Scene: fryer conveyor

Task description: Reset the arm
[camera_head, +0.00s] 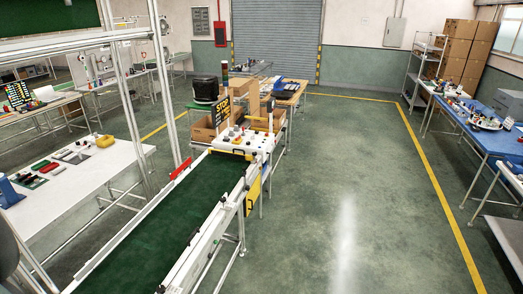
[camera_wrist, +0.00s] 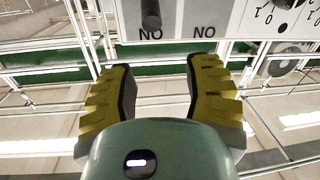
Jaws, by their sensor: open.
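My gripper (camera_wrist: 161,80) is open and empty in the wrist view, its two yellow ribbed fingers spread apart. Beyond the fingertips, at the top of the wrist view, is a light grey panel (camera_wrist: 222,20) with a dark knob (camera_wrist: 151,14) and the word "NO" printed twice. A second panel (camera_wrist: 285,18) with dials marked 0 and 1 is at the upper right. The fingers appear apart from both panels. My gripper is not clearly seen in the head view.
A green-belted conveyor (camera_head: 165,232) runs from the lower left to a control panel (camera_head: 238,140) at its far end. A white table (camera_head: 75,190) stands left, a blue table (camera_head: 480,132) right. Stacked cardboard boxes (camera_head: 462,50) are at the back right. The floor (camera_head: 350,180) between is clear.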

